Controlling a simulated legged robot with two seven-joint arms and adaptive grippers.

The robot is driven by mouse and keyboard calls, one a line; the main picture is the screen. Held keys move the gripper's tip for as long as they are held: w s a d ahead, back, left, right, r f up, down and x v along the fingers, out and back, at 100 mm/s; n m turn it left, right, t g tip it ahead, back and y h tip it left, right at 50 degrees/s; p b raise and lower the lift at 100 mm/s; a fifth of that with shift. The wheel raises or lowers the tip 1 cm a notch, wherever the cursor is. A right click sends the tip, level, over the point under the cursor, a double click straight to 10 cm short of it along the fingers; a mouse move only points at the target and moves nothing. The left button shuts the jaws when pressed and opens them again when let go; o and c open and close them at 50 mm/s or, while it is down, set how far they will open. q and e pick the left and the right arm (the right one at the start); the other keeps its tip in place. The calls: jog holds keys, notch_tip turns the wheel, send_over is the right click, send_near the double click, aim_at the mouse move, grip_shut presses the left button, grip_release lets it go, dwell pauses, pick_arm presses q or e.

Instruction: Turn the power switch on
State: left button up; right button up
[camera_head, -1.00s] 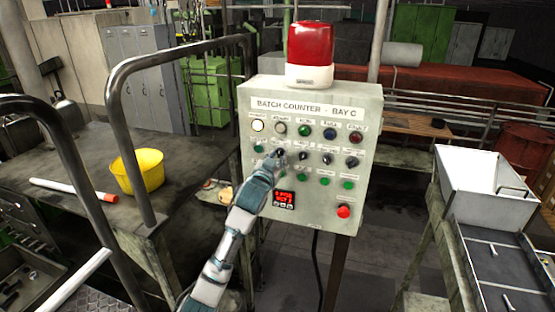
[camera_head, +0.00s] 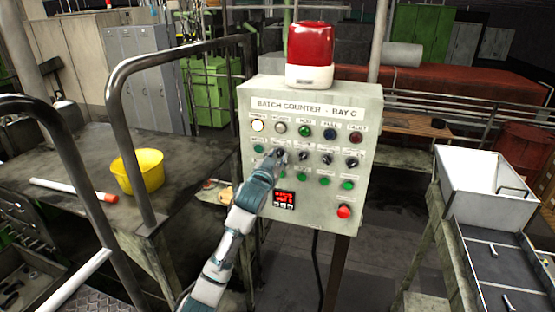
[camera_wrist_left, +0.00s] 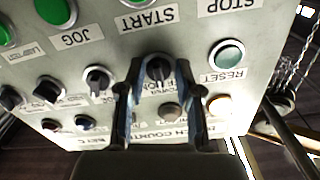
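The grey control box (camera_head: 310,215) labelled "BATCH COUNTER - BAY C" faces me with lamps, black knobs and green buttons. My left gripper (camera_head: 277,156) is at the leftmost black knob of its middle row. In the left wrist view, where labels appear upside down, that black knob (camera_wrist_left: 158,68) lies between the two fingertips of my left gripper (camera_wrist_left: 158,75). The fingers stand apart on either side of it; whether they touch it is hard to see. Its label is partly covered by the fingers. My right gripper is not in view.
A red beacon (camera_head: 310,50) tops the box. A red button (camera_head: 344,211) and small red display (camera_head: 284,199) sit low on the panel. Metal railings (camera_head: 120,130) and a bench with a yellow bucket (camera_head: 140,170) are left. A white hopper (camera_head: 483,185) is right.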

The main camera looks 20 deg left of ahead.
pick_arm(q)
jog(key=shift+o, duration=0.7)
jog(key=shift+f, duration=0.1)
jog(key=s, duration=1.2)
jog(key=shift+a, duration=0.25)
